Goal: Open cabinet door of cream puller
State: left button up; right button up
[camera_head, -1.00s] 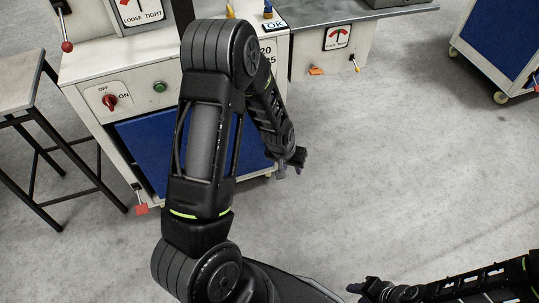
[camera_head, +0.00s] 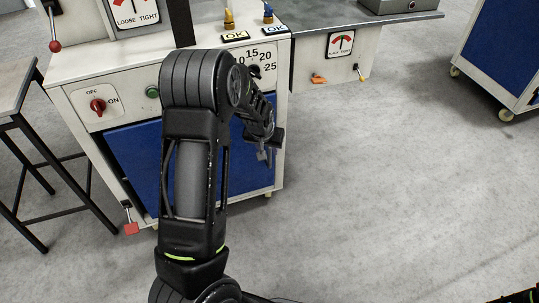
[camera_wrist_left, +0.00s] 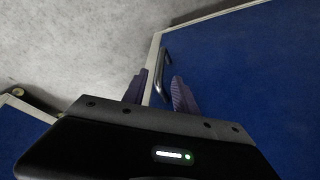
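My left arm hides much of the door. My left gripper (camera_head: 265,156) is by the door's right edge. In the left wrist view my left gripper (camera_wrist_left: 160,78) is open, with one finger on each side of a metal bar handle (camera_wrist_left: 167,62) on the blue door (camera_wrist_left: 245,80). I cannot tell whether the fingers touch the handle. My right gripper is out of view.
A stool (camera_head: 30,140) stands left of the cabinet. Another cream and blue cabinet (camera_head: 510,50) on casters is at the upper right. The grey floor (camera_head: 400,190) is clear to the right.

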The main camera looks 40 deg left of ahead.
aim_at(269, 152)
pick_arm(q)
jog(key=b+x, duration=0.1)
jog(key=x, duration=0.4)
jog(key=shift+f, duration=0.25)
grip_shut()
dwell(1.2)
